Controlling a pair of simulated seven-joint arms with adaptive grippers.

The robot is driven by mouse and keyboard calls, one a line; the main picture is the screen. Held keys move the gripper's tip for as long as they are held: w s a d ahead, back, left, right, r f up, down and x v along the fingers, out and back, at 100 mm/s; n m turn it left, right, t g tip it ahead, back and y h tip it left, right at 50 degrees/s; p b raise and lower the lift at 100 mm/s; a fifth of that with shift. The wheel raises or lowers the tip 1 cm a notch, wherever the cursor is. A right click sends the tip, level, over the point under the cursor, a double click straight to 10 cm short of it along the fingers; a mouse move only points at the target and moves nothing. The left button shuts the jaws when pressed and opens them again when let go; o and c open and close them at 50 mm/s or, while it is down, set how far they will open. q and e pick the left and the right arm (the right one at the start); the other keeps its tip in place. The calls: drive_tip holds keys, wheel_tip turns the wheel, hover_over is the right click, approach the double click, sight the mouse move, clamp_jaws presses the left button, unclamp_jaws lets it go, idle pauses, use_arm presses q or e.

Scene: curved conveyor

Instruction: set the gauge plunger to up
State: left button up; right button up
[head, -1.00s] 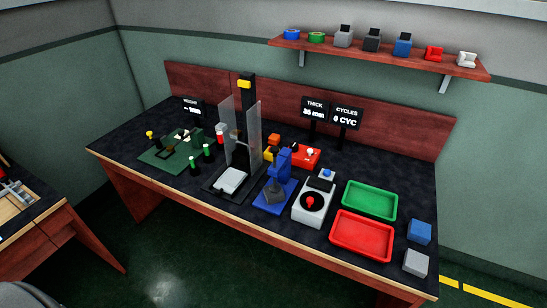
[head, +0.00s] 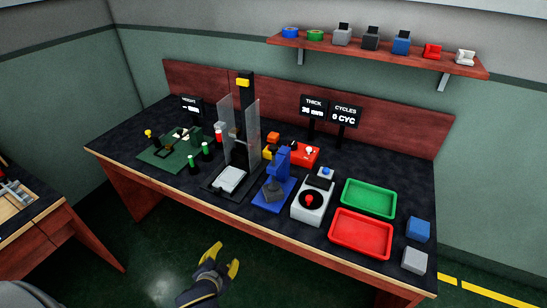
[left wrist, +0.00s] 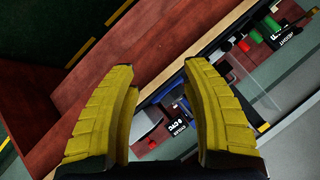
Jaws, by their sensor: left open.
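A blue upright stand (head: 275,185) with a dark block low on its front stands at the middle front of the bench, near the THICK display (head: 313,107). It looks like the gauge; its plunger is too small to make out, so I cannot tell whether it is up or down. My left gripper (head: 222,258) has yellow fingers, spread apart and empty. It is in front of the bench, below its front edge and well apart from the stand. The spread fingers also show in the left wrist view (left wrist: 160,75). My right gripper is not in view.
A press with clear guards (head: 240,130) stands left of the blue stand. A white box with a red button (head: 312,205) stands close on its right. Red (head: 361,234) and green (head: 368,198) trays lie farther right.

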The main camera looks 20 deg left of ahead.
use_arm(q)
drive_tip(key=w+d+r+t+h, duration=0.35)
drive_tip(key=w+r, duration=0.55)
drive_tip(key=w, duration=0.3)
drive_tip(key=m+g+h, duration=0.4)
drive_tip(key=h, duration=0.9)
approach(274, 146)
drive_tip(key=x, duration=1)
drive_tip(key=shift+f, duration=0.1)
drive_tip(key=shift+s, duration=0.1)
clamp_jaws()
